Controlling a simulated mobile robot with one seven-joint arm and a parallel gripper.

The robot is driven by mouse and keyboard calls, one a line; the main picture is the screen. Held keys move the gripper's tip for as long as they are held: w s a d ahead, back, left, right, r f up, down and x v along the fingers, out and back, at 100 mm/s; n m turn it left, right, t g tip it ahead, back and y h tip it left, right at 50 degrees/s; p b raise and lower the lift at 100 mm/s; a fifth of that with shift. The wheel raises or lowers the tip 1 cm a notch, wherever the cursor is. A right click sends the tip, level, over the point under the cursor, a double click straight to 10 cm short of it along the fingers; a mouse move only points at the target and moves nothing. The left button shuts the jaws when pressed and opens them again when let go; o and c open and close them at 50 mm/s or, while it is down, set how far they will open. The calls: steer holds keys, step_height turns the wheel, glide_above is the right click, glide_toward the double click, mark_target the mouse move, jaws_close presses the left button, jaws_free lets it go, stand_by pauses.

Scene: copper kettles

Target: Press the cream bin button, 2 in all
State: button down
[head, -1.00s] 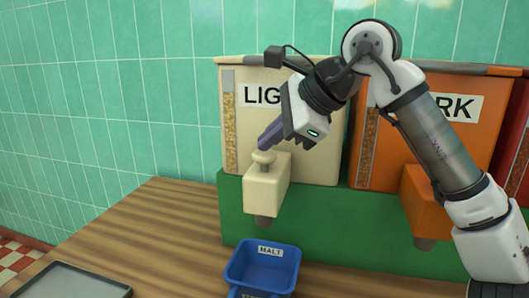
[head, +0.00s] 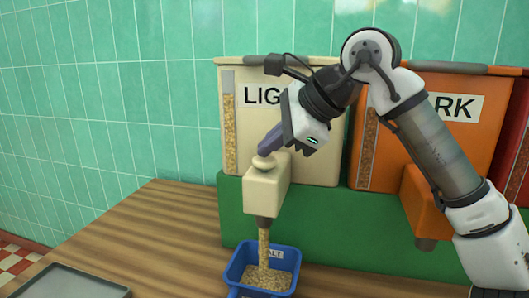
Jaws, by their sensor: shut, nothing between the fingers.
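The cream bin (head: 285,165) stands on a green base, its label partly hidden by my arm, with "LIG" showing. Its cream button (head: 264,163) is a round knob on top of the dispenser spout (head: 266,196). My gripper (head: 264,152) is shut and empty, its fingertips pressed down on the knob, which sits low against the spout block. A stream of grain (head: 264,240) falls from the spout into the blue malt tub (head: 240,265) below. Grain covers the tub's floor.
An orange bin (head: 470,150) marked "RK" stands to the right with its own orange spout (head: 425,205). A grey tray (head: 70,283) lies at the front left of the wooden counter (head: 150,225). The counter's left part is clear.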

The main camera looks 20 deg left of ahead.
mark_target(271, 159)
stand_by(0.3)
steer(key=shift+r+p, duration=1.15)
steer(key=shift+r, duration=0.1)
step_height(271, 159, up, 5)
steer(key=p, duration=0.4)
steer(key=shift+w+p, duration=0.15)
steer(key=shift+p, duration=0.15)
stand_by(1.9)
